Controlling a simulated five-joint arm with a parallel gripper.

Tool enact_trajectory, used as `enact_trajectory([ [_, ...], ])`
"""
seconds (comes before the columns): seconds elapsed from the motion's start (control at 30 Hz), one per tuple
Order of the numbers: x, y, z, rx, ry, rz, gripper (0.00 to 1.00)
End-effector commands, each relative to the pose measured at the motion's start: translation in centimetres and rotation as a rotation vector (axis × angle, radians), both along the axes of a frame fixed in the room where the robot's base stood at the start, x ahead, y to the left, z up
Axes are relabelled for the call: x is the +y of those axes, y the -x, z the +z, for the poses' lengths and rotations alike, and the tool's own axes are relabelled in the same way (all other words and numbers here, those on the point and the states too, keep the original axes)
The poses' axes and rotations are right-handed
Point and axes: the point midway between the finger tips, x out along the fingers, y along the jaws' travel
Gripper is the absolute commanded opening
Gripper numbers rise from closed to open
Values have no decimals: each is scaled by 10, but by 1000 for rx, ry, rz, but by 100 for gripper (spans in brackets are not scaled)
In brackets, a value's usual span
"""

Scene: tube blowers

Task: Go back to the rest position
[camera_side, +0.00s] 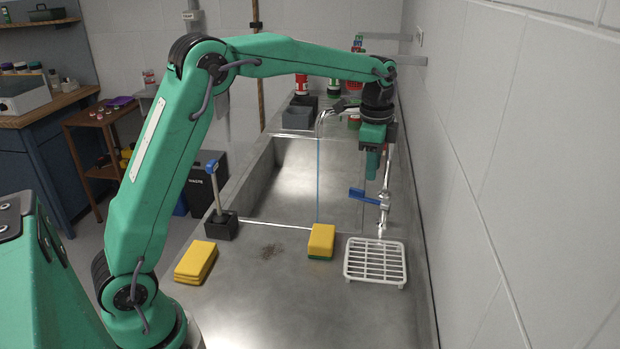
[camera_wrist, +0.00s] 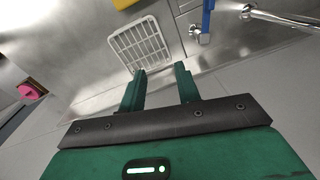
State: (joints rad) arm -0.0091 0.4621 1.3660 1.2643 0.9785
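In the side view my gripper (camera_side: 372,165) hangs at the end of my outstretched arm, over the right edge of the sink near the wall. It points down above the tap's blue lever (camera_side: 362,195), with a gap between them. In the wrist view my gripper's two green fingers (camera_wrist: 159,78) stand apart with nothing between them. The blue lever (camera_wrist: 207,18) is beyond the fingers, upper right. The chrome tap (camera_side: 325,117) has a thin blue stream (camera_side: 318,180) falling from its spout into the sink (camera_side: 285,180).
A brush stands in a dark holder (camera_side: 221,225) left of the sink. The wall (camera_side: 500,170) is close on the right.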

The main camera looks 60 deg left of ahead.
Motion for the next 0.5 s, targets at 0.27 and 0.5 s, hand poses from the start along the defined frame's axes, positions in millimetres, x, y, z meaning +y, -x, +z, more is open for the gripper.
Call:
enact_trajectory([
  [0.27, -1, 48, 38, -77, 14, 159, 33],
  [0.5, -2, 94, 58, -142, 35, 301, 33],
])
